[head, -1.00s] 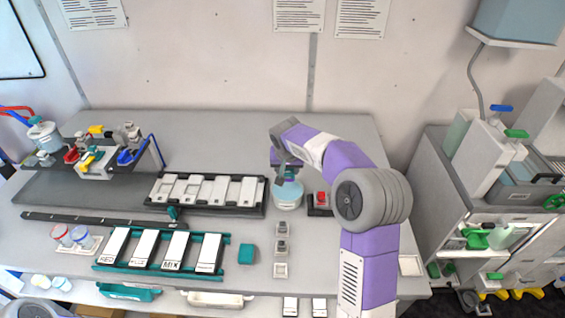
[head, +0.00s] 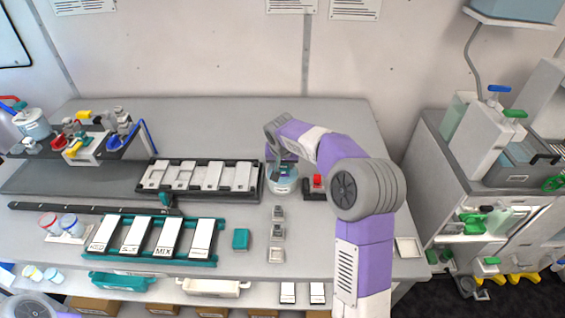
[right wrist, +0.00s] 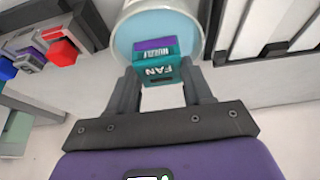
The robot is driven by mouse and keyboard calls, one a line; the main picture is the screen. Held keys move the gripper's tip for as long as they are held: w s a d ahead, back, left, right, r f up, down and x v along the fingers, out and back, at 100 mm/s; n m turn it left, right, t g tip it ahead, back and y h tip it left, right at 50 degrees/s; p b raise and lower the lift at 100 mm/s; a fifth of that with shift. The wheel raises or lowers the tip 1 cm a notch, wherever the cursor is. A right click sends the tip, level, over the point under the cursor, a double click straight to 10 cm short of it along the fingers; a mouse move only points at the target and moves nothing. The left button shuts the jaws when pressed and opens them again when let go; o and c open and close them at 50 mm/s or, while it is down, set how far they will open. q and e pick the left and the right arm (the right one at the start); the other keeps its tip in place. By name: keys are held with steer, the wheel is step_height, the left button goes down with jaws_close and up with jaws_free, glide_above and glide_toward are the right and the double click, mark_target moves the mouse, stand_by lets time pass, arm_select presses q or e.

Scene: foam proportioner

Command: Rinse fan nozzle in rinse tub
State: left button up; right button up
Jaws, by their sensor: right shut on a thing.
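The fan nozzle (right wrist: 158,68), a teal and purple block labelled FAN NOZZLE, is held between the fingers of my right gripper (right wrist: 160,85). In the right wrist view it overlaps the opening of the rinse tub (right wrist: 128,38), a round grey-walled tub with light blue inside. In the head view the rinse tub (head: 283,184) stands on the table, with my right gripper (head: 283,172) directly over it. How deep the nozzle sits in the tub cannot be told. My left gripper is not in view; only a bit of my left arm shows at the lower left corner.
A block with a red top (head: 317,186) stands close right of the tub. A black rack with white plates (head: 200,180) is close left. Small grey blocks (head: 278,213) line up in front. The table behind the tub is clear.

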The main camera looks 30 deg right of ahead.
mark_target(282, 171)
steer(key=shift+f+b, duration=1.5)
steer(key=shift+f, duration=0.55)
steer(key=shift+w, duration=0.15)
steer(key=shift+w+d+p, duration=0.2)
steer(key=shift+p, duration=0.2)
steer(key=shift+s+a+b, duration=0.2)
steer(key=shift+s+b, duration=0.1)
steer(key=shift+b, duration=0.1)
steer(key=shift+s+a+b, duration=0.2)
steer(key=shift+s+b, duration=0.1)
steer(key=shift+s, duration=0.1)
steer(key=shift+w+d+r, duration=0.1)
steer(key=shift+w, duration=0.1)
steer(key=shift+w+d+p, duration=0.3)
steer(key=shift+w+p, duration=0.2)
steer(key=shift+p, duration=0.15)
steer(key=shift+s+a+b, duration=0.2)
steer(key=shift+s+b, duration=0.15)
